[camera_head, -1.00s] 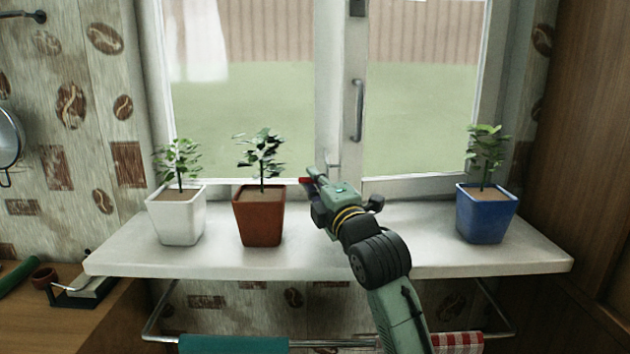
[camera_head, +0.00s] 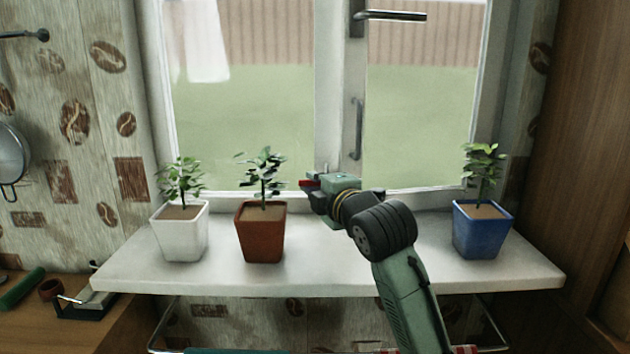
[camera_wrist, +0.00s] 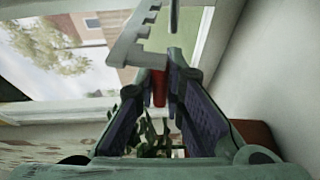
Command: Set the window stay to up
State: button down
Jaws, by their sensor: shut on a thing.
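The window stay shows in the wrist view as a pale grey notched bar (camera_wrist: 136,40) with a red grip (camera_wrist: 159,88). The red grip sits between the two fingers of my gripper (camera_wrist: 167,75), which is shut on it. In the head view my gripper (camera_head: 313,189) is in front of the lower window frame, above the sill, with a bit of the red grip (camera_head: 308,183) showing at its tip. My gripper and arm hide the rest of the stay there, and its exact angle is hard to tell.
The white sill (camera_head: 330,270) holds a white pot (camera_head: 180,235), a brown pot (camera_head: 260,235) close left of my gripper, and a blue pot (camera_head: 481,232) at the right, each with a plant. A dark window handle (camera_head: 395,16) sticks out at the top.

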notch_tip(320, 180, up, 2)
jog(key=shift+w+r+p, duration=0.1)
jog(key=shift+r+p, duration=0.15)
jog(key=shift+p, duration=0.2)
jog(key=w+r+p, duration=0.3)
jog(key=w+r, duration=0.4)
jog(key=r, duration=0.1)
jog(key=shift+w+r, duration=0.15)
jog(key=shift+r, duration=0.1)
dwell(0.4)
jog(key=c, duration=1.7)
grip_release()
jog(key=shift+o, duration=0.2)
jog(key=v, duration=1.2)
